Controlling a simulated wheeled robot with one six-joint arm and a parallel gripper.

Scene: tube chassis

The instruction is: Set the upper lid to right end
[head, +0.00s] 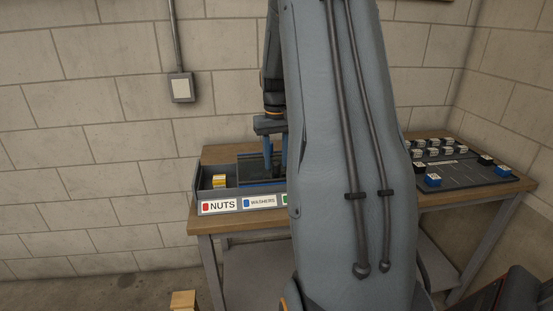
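A low grey tray (198,189) stands on the workbench, with label plates along its front: NUTS, WASHERS and a partly hidden one with a green mark. A dark flat lid (249,172) covers the part behind the WASHERS label.
The wooden workbench (210,221) stands against a block wall. At its right is a dark panel (465,172) with several small white-topped pieces and a blue piece (432,180). A wall box (181,87) hangs above left. A small wooden piece (183,300) shows at the bottom.

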